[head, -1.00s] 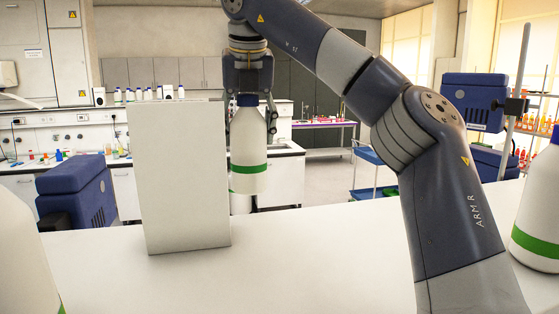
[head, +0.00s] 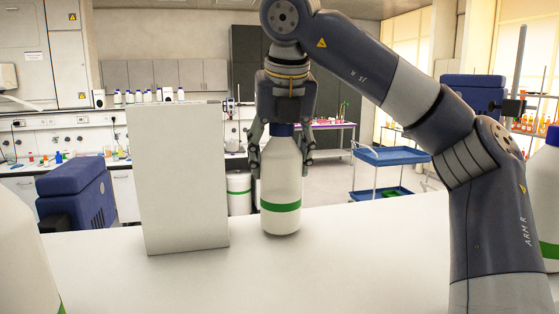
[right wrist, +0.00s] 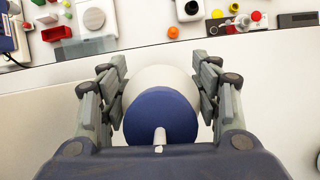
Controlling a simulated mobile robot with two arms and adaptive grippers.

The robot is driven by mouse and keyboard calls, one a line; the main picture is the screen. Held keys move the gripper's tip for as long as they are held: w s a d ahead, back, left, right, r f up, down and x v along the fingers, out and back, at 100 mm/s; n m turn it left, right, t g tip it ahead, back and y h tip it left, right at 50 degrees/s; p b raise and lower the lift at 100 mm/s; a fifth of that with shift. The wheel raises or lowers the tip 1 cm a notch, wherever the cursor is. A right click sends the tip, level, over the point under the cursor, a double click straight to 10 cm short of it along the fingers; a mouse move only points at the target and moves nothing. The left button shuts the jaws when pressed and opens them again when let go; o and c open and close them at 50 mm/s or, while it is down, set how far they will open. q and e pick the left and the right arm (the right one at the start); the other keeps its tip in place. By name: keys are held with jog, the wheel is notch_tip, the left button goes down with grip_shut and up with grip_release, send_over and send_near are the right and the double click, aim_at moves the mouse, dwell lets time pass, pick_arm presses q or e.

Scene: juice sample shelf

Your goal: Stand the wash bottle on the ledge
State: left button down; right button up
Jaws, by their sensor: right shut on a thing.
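The wash bottle (head: 280,185), white with a green band and blue cap, is upright in my right gripper (head: 281,150). The gripper is shut on it from above, with a finger on either side of its upper part. Its base appears over the white ledge (head: 330,265), right of a white upright box; I cannot tell whether it touches the surface. In the right wrist view the blue cap of the wash bottle (right wrist: 160,116) sits between the fingers of the right gripper (right wrist: 163,88). My left gripper is not in view.
The white upright box (head: 178,180) stands just left of the wash bottle. A large white bottle (head: 20,255) is cut off at the left edge; another (head: 549,225) stands at the right, partly behind my right arm. The ledge in front of the wash bottle is clear.

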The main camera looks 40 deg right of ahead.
jog(key=shift+w+d+f, duration=0.1)
jog(key=shift+d+f, duration=0.05)
jog(key=shift+f, duration=0.1)
jog(key=o, duration=1.4)
jog(key=shift+r, duration=0.1)
jog(key=v, duration=1.2)
jog(key=shift+s+a, duration=0.2)
